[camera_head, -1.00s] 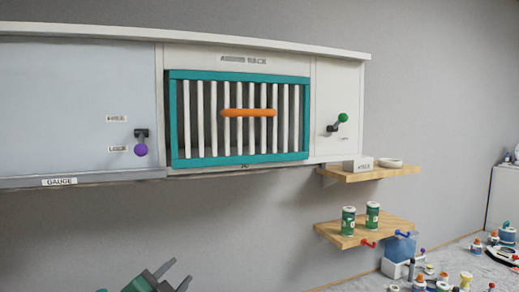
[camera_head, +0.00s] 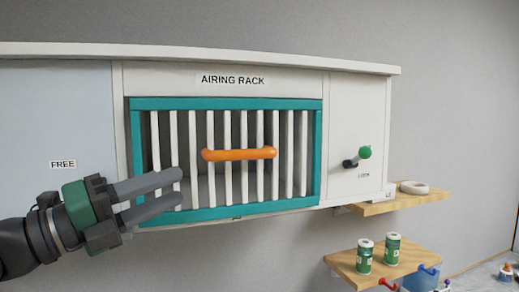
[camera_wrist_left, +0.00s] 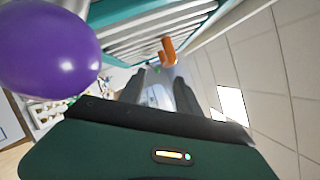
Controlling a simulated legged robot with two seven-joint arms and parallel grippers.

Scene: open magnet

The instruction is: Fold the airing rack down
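The airing rack (camera_head: 225,104) is a teal frame with white upright slats, set upright in the white cabinet front. Its orange handle (camera_head: 240,154) runs across the middle slats; the handle also shows in the left wrist view (camera_wrist_left: 168,50), ahead of the fingers. My left gripper (camera_head: 179,186) is open and empty, its fingers apart in front of the rack's lower left part, left of and below the handle. Its two fingers also show in the left wrist view (camera_wrist_left: 157,82). I cannot tell its distance from the slats. My right gripper is in neither view.
A green-knobbed lever (camera_head: 364,153) is right of the rack. Wooden shelves (camera_head: 405,202) with green cans (camera_head: 392,249) on the lower one stand at right.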

